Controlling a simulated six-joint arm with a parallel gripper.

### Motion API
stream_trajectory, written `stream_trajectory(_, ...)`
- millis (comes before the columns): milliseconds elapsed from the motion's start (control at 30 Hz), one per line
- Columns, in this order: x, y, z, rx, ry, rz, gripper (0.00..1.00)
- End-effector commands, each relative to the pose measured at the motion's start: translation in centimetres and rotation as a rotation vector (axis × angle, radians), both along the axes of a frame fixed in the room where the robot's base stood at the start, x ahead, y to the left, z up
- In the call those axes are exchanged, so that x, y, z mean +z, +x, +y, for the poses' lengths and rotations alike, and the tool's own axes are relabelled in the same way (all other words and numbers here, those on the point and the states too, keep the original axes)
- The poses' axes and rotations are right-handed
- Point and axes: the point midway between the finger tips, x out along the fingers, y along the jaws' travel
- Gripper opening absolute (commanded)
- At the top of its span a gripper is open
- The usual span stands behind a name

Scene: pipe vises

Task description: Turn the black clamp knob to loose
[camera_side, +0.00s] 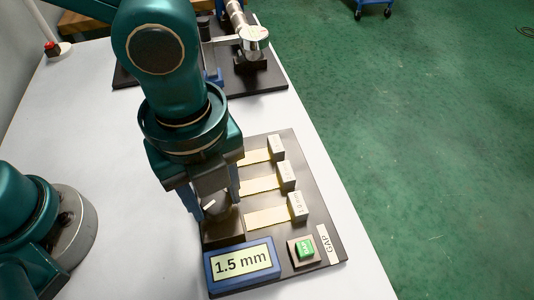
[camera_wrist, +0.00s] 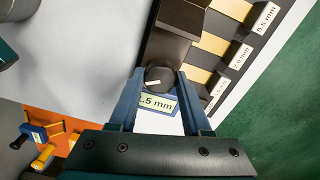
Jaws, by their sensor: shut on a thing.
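The black clamp knob (camera_side: 216,211) is a small dark round knob with a short white mark, on a dark block near the front of a black board (camera_side: 318,210). In the wrist view the knob (camera_wrist: 158,82) sits between my two blue fingertips, its white mark nearly level. My gripper (camera_side: 212,200) reaches down over it and is shut on it; it also shows in the wrist view (camera_wrist: 158,76). A blue-framed display (camera_side: 242,263) reads 1.5 mm. In the wrist view it (camera_wrist: 158,104) is partly hidden by the knob and fingers.
Several labelled grey blocks with brass strips (camera_side: 268,217) lie right of the knob. A green button (camera_side: 305,249) sits beside the display, near a GAP label (camera_side: 327,244). Another black board (camera_side: 272,80) with a metal fixture stands behind. The white table is clear at front right.

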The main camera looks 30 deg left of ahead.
Motion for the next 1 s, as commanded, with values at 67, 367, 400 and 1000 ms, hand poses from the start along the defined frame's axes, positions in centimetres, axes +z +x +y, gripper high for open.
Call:
stream_trajectory(67, 0.03, -0.01, 0.02, 0.072, 0.001, 0.000, 0.00)
stream_trajectory(367, 0.03, -0.01, 0.02, 0.357, 0.000, 0.000, 0.00)
stream_trajectory(400, 0.03, -0.01, 0.02, 0.395, 0.001, -0.001, 0.00)
stream_trajectory(1000, 0.02, 0.01, 0.01, 0.966, 0.000, 0.000, 0.00)
